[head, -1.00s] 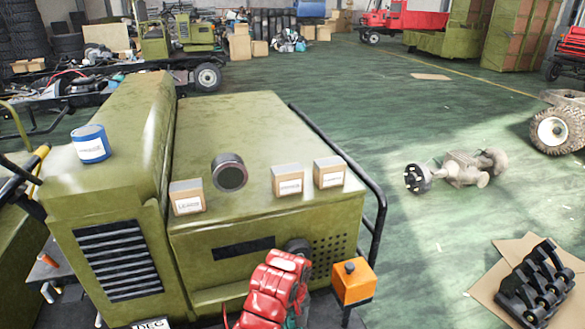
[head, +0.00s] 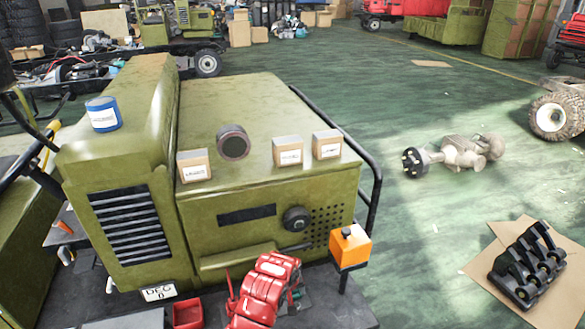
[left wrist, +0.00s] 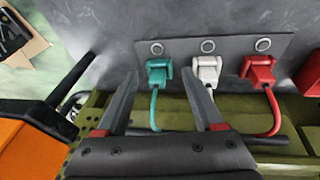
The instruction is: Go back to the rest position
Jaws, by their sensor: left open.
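My left gripper (left wrist: 162,74) is open, with its two dark fingers apart and empty in the left wrist view. Beyond the fingertips, a green plug (left wrist: 158,72), a white plug (left wrist: 207,70) and a red plug (left wrist: 259,70) sit in a row on a grey panel (left wrist: 182,47). A cable runs from each plug; the white one's is partly hidden by a finger. In the head view my red left arm reaches up from the bottom centre, in front of the green vehicle (head: 270,110). The fingertips are not clear there. My right gripper is not in view.
An orange box (head: 349,248) stands right of my left arm. A red tray (head: 187,313) lies to its left. Small cartons (head: 194,166) and a blue can (head: 103,114) are on the vehicle. A black part (head: 527,268) lies on cardboard at right. Open floor lies between.

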